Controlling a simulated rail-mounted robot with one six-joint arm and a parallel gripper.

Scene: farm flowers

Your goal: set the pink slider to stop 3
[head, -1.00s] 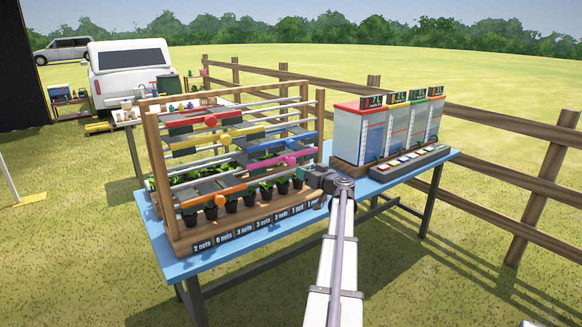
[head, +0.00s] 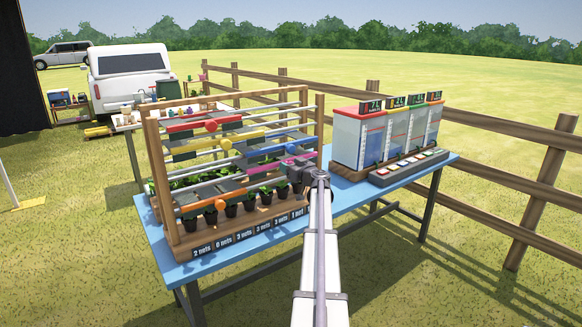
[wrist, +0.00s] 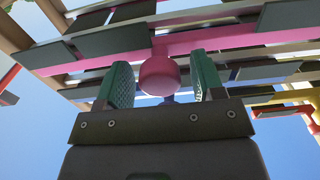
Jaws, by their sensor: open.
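The pink slider (head: 296,161) runs along a rail of the wooden rack, low on its right side. My gripper (wrist: 158,66) is at this slider in the head view, where my arm partly hides it. In the wrist view the round pink knob (wrist: 160,76) sits between my two green fingers, with a visible space on both sides. The fingers are open and not closed on it. The pink bar (wrist: 222,38) extends behind the knob, with dark panels along it. I cannot read any stop marks.
The rack also carries red (head: 210,125), yellow (head: 226,144), blue (head: 279,145) and orange (head: 220,204) sliders. Potted plants and net-count labels (head: 250,232) line its base. A box with coloured columns (head: 385,135) and a button panel (head: 408,167) stand to the right on the blue table (head: 352,192).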

